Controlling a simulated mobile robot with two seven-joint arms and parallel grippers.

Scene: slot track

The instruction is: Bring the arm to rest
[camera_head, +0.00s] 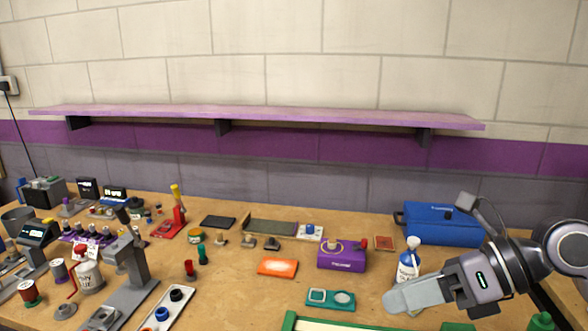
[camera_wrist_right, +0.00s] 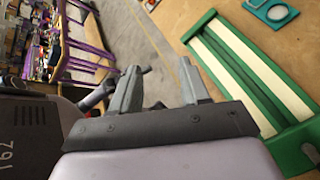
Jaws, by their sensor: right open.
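My right gripper (camera_head: 394,299) reaches in from the right in the head view, its fingers pointing left above the front right of the bench. In the right wrist view its two grey fingers (camera_wrist_right: 160,82) stand apart with nothing between them, so it is open and empty. The green-framed track (camera_head: 289,321) with cream strips lies at the bottom edge of the head view, partly cut off. The track also shows at the right of the wrist view (camera_wrist_right: 206,66), beside the fingers and apart from them. My left gripper is not in view.
A white and blue bottle (camera_head: 408,268) stands just behind my right gripper. A blue case (camera_head: 440,226), a purple box (camera_head: 341,258) and a teal plate (camera_head: 330,299) are nearby. Spools and tools crowd the left. A purple shelf (camera_head: 260,115) spans the wall.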

